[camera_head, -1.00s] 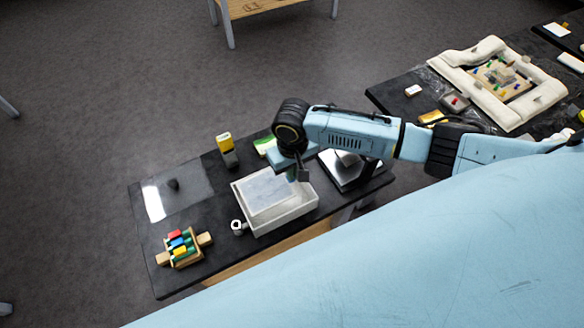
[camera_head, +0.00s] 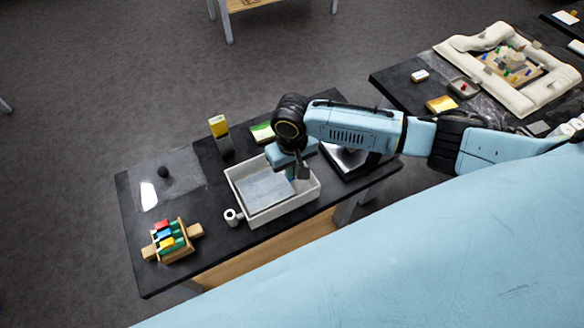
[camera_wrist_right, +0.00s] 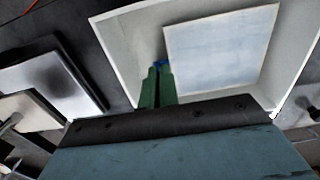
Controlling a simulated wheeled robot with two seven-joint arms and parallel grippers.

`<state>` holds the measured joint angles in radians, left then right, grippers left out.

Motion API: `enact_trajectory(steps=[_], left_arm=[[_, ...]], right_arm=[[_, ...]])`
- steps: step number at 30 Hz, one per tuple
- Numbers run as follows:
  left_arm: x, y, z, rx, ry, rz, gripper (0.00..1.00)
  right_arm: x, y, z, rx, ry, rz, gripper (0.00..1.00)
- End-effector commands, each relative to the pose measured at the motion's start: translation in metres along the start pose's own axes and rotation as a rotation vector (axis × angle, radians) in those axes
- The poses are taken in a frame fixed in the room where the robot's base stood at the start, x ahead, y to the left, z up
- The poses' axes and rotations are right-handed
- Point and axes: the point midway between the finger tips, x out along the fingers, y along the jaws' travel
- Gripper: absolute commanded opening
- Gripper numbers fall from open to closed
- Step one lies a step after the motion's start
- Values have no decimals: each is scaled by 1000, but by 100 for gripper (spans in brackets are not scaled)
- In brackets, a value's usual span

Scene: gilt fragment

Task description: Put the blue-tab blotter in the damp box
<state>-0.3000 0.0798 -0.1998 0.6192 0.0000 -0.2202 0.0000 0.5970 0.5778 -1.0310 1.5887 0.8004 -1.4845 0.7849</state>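The damp box (camera_head: 236,192) is a white, open-topped tray on the dark table. The blotter (camera_head: 264,186) is a pale grey-blue sheet lying inside the box's walls, and it also shows in the right wrist view (camera_wrist_right: 222,48). Its blue tab (camera_wrist_right: 161,63) is at its edge, between the tips of my right gripper (camera_wrist_right: 158,75). The green fingers are close together and look shut on the tab. In the head view my right gripper (camera_head: 291,172) reaches over the box's right side. Whether the blotter rests flat on the box's floor cannot be told. My left gripper is not in view.
A wooden rack with coloured pieces (camera_head: 169,241), a small white roll (camera_head: 232,216), a yellow-topped bottle (camera_head: 220,134) and a clear sheet with a dark knob (camera_head: 163,171) surround the box. A dark tray (camera_head: 347,160) stands to the right.

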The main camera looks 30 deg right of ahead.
Motion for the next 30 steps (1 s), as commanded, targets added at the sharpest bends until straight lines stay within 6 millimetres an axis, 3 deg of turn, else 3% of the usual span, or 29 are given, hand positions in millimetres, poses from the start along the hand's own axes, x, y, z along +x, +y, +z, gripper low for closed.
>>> enact_trajectory(steps=[24,30], left_arm=[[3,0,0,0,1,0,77],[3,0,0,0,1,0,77]], right_arm=[[12,0,0,0,0,0,0],[12,0,0,0,1,0,27]])
